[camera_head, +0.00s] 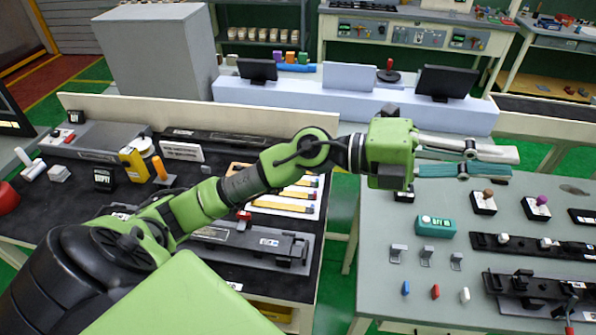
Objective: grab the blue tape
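I cannot make out a clear roll of blue tape. A small upright blue piece (406,288) stands near the front of the right table, beside a red piece (435,291) and a white piece (465,294). A low blue object (296,67) lies at the back, in front of small coloured blocks. My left gripper (508,162) reaches right above the right table's far part. Its two long fingers, one grey and one teal, lie side by side in this view. Nothing clearly shows between them, and their gap is hard to judge. My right gripper is out of view.
The right table (375,265) carries a teal box (436,226), grey brackets, button boxes and black fixtures. The left table holds a yellow device (134,164), trays and black rails. A low wall with screens stands behind. A green floor gap separates the tables.

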